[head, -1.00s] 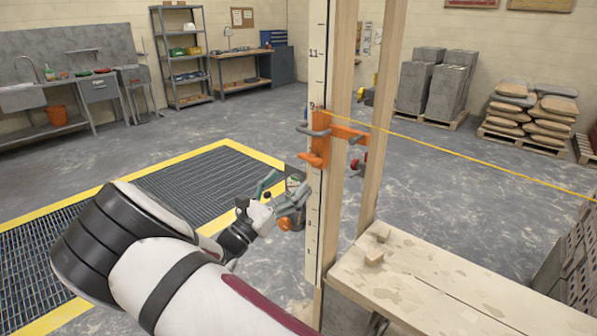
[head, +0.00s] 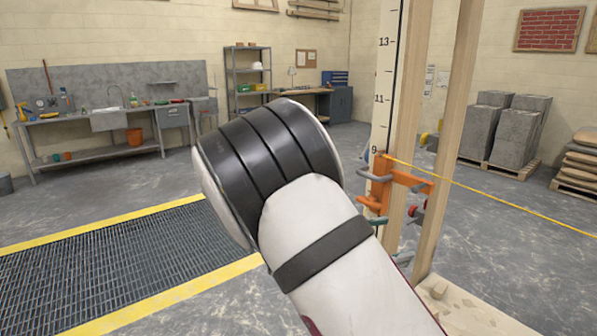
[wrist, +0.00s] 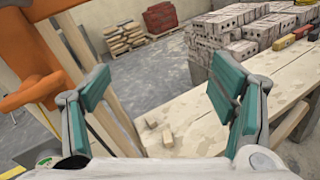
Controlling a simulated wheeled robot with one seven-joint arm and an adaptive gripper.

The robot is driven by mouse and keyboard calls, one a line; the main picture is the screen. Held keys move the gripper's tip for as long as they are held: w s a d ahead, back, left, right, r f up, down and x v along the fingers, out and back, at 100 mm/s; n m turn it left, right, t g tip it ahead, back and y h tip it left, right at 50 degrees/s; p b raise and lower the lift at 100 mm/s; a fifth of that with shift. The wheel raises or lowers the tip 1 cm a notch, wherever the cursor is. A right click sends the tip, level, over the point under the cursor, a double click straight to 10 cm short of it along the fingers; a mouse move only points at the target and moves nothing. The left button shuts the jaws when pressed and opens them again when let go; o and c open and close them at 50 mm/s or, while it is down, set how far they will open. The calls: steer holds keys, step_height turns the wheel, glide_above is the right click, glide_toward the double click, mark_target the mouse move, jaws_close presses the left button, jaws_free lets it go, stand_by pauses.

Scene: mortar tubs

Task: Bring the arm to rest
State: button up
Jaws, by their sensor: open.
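My gripper (wrist: 160,105) shows in the wrist view with its two green-padded fingers spread wide and nothing between them. Past the fingers lies a wooden plank bench (wrist: 200,110) with small wood blocks (wrist: 160,130) on it. An orange clamp (wrist: 35,60) is close to the left finger in the wrist view; I cannot tell if they touch. In the head view my arm fills the middle and hides most of the gripper. The orange clamp (head: 380,185) sits on the upright measuring post (head: 390,90), with a yellow string (head: 480,195) running right from it.
A floor grate (head: 110,270) with yellow edging lies at the left. A sink counter (head: 100,125) and shelves (head: 247,80) stand at the back. Grey blocks (head: 505,130) stand on a pallet at the right. Bricks (wrist: 235,35) are stacked beyond the bench.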

steer(key=s+d+r+m+g+y, duration=0.1)
steer(key=s+d+m+g+y, duration=0.25)
steer(key=s, duration=0.35)
steer(key=s+d+r+m+g+y, duration=0.2)
steer(key=s+d+m+y, duration=0.1)
steer(key=s+m+y, duration=0.3)
steer(key=s+a+r+m+t+y, duration=0.3)
steer(key=s+a+m+y, duration=0.1)
steer(key=s, duration=0.4)
steer(key=s+a+r+m+t+y, duration=0.3)
steer(key=s+a+y, duration=0.1)
steer(key=s, duration=0.5)
steer(key=shift+a+r+m, duration=0.15)
steer(key=shift+m, duration=0.2)
steer(key=shift+t, duration=0.25)
steer(key=shift+c, duration=0.5)
